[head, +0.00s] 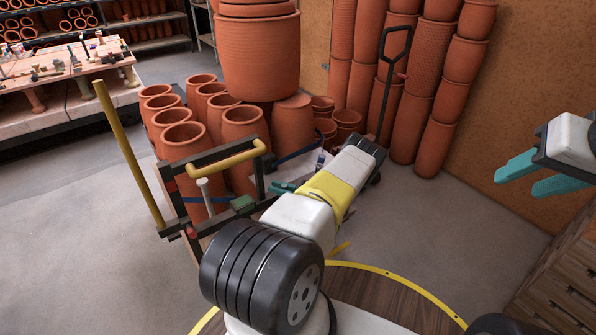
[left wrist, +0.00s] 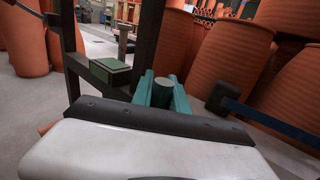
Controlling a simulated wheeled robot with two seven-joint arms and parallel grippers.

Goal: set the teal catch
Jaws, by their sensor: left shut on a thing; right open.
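My left gripper (head: 283,187) reaches to the dark-framed rack. In the left wrist view its teal fingers (left wrist: 162,93) are shut on a short upright cylindrical knob (left wrist: 164,84) with a grey-green top. The knob looks like part of the teal catch, but most of it is hidden by the fingers. A green block (left wrist: 110,68) sits on the dark frame just left of the fingers; it also shows in the head view (head: 243,203). My right gripper (head: 540,178) is open and empty at the far right, away from the rack.
The dark rack frame (head: 176,205) carries a yellow handle (head: 228,160); a yellow post (head: 128,150) slants at its left. Terracotta pots (head: 186,140) crowd behind it. Blue straps (left wrist: 270,123) cross nearby. A wooden drawer unit (head: 562,285) stands lower right. The floor at left is clear.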

